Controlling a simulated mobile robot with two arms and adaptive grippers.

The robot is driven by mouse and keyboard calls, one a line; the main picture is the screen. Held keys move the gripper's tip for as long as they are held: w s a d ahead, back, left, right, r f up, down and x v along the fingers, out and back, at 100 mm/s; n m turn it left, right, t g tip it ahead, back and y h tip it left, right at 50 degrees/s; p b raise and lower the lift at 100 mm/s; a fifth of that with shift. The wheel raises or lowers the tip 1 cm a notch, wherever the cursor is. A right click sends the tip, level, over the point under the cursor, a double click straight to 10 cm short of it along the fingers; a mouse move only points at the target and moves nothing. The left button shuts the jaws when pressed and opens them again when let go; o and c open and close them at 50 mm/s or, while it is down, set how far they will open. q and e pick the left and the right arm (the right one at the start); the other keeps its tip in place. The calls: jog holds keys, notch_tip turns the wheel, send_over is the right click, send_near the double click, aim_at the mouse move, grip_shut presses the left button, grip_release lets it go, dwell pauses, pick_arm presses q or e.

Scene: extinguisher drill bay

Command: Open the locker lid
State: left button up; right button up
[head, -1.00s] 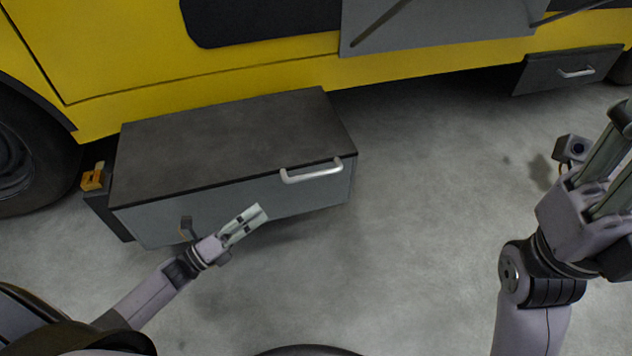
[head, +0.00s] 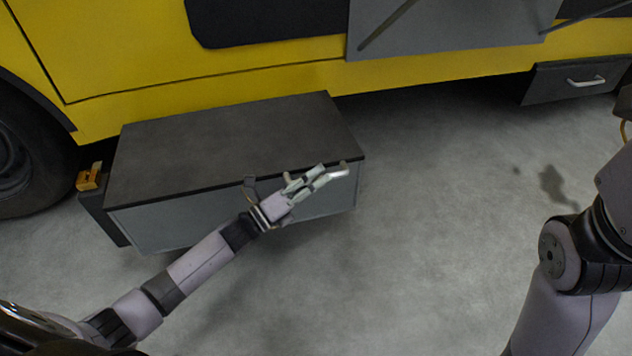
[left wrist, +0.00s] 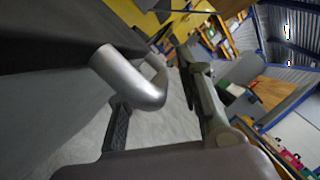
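The locker (head: 160,232) is a grey box with a dark flat lid (head: 230,140), low beside the yellow vehicle. The lid lies shut on it. A silver bar handle (head: 340,172) is at the right part of the lid's front edge. My left gripper (head: 322,175) is at this handle, fingers apart, and hides part of it. In the left wrist view the handle (left wrist: 128,78) reaches into the space between the open fingers (left wrist: 160,110); I see no grip closed on it. My right arm shows at the right edge; its fingers are outside the picture.
The yellow vehicle (head: 120,105) stands right behind the locker, with a wheel (head: 25,160) at left. An orange piece (head: 90,178) is at the locker's left end. Another dark box with a handle (head: 575,80) is at far right. The floor (head: 430,230) in front is clear.

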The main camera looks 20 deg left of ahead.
pick_arm(q)
jog(key=shift+w+d, duration=0.1)
jog(key=shift+w, duration=0.05)
jog(key=shift+c, duration=0.2)
grip_shut()
dwell(0.7)
